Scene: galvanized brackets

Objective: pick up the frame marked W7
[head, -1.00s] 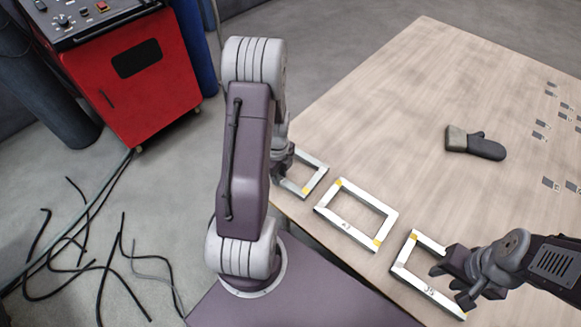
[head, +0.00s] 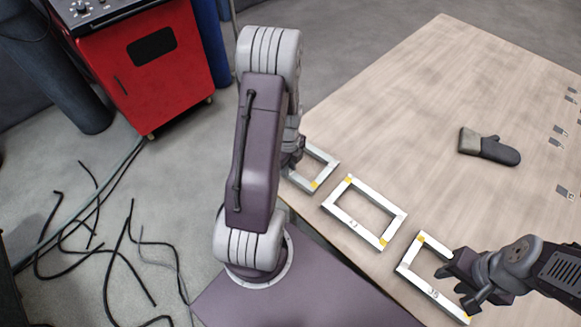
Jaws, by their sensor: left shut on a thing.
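Three white rectangular frames with yellow corner patches lie in a row along the table's near edge. The left frame (head: 325,179) is partly hidden behind my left arm, and no mark on it can be read. My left gripper (head: 291,160) is at its left side, shut on it; the fingertips are mostly hidden by the arm. The middle frame (head: 337,198) has a small dark mark too blurred to read. The right frame (head: 412,255) has a mark that looks like J5. My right gripper (head: 456,286) is open over the right frame's right part. I cannot read W7 anywhere.
A dark mitt with a tan cuff (head: 489,147) lies farther back on the wooden table (head: 400,110). Small grey plates (head: 562,130) lie at the right. A red machine (head: 155,75) and black cables (head: 130,255) are on the floor at left. The table's middle is clear.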

